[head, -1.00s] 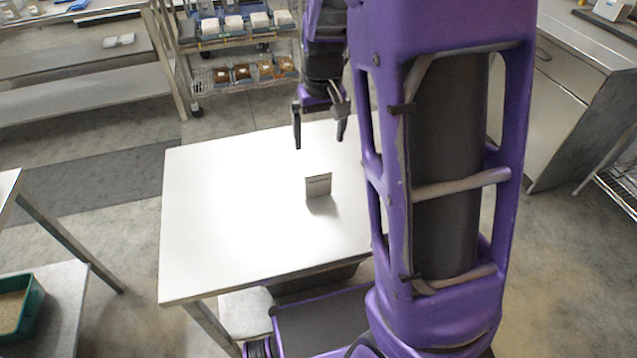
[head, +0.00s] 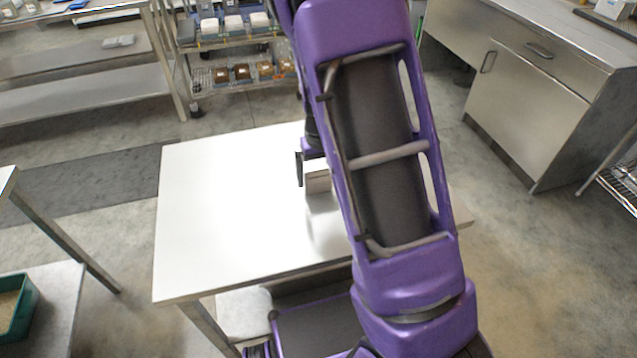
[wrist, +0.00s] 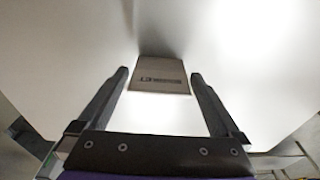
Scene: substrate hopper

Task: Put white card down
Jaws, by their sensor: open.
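The white card (head: 318,182) stands upright on the white table, partly behind my arm in the head view. In the wrist view the card (wrist: 160,72) shows a line of dark print and a shadow beyond it. My gripper (wrist: 159,76) is open, with one finger on each side of the card's near part. A gap shows between each fingertip and the card, so neither appears to touch it. In the head view only one finger of my gripper (head: 300,169) shows, just left of the card; the other is hidden.
The white table (head: 220,220) is otherwise bare, with free room left of the card. A wire rack (head: 240,60) with small containers stands behind it. A steel cabinet (head: 530,110) is at the right. A green tray (head: 18,305) sits on a bench at the lower left.

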